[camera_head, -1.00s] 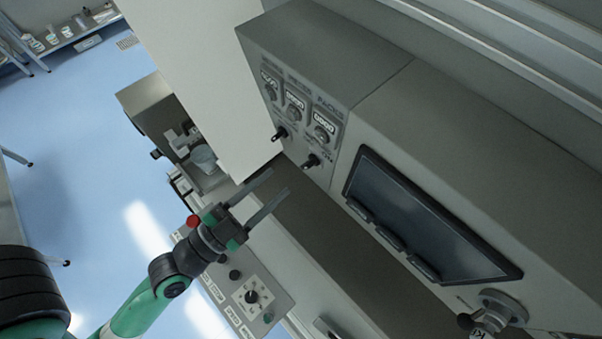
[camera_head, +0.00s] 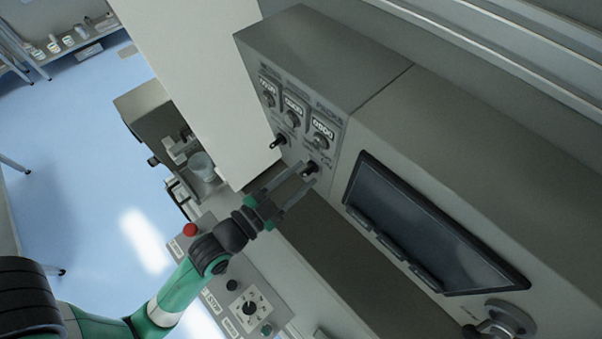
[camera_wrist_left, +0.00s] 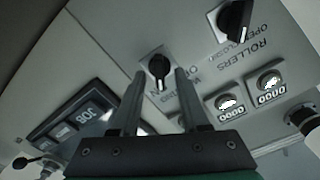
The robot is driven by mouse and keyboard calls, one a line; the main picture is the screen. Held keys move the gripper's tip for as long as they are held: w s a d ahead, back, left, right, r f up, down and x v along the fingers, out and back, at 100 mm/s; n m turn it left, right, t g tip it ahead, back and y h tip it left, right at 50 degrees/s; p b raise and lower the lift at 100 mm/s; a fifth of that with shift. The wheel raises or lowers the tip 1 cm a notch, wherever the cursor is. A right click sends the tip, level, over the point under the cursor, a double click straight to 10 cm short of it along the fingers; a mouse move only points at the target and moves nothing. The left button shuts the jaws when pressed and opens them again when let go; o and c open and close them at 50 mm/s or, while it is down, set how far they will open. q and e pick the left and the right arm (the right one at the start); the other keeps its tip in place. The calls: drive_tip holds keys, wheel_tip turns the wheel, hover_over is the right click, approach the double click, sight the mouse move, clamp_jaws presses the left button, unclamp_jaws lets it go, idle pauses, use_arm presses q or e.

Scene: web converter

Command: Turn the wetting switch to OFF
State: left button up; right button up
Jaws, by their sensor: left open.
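The wetting switch is a small black rotary knob (camera_head: 309,168) low on the grey control panel, the knob nearer the screen. In the left wrist view the knob (camera_wrist_left: 158,68) has a pale pointer mark, and its printed labels are partly hidden by the fingers. My left gripper (camera_head: 305,175) is open, with its fingertips at the knob in the head view. In the left wrist view my left gripper (camera_wrist_left: 160,76) has one finger on each side of the knob. I cannot tell whether they touch it. My right gripper is not in view.
The rollers knob (camera_wrist_left: 235,18) is close beside the wetting switch. Digital displays with small knobs (camera_head: 293,107) sit above. A dark screen (camera_head: 425,225) is to the right. A lower panel with a red button (camera_head: 190,230) lies beneath my left arm.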

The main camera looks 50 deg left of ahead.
use_arm(q)
drive_tip(key=shift+w, duration=0.35)
drive_tip(key=shift+c, duration=0.2)
clamp_jaws()
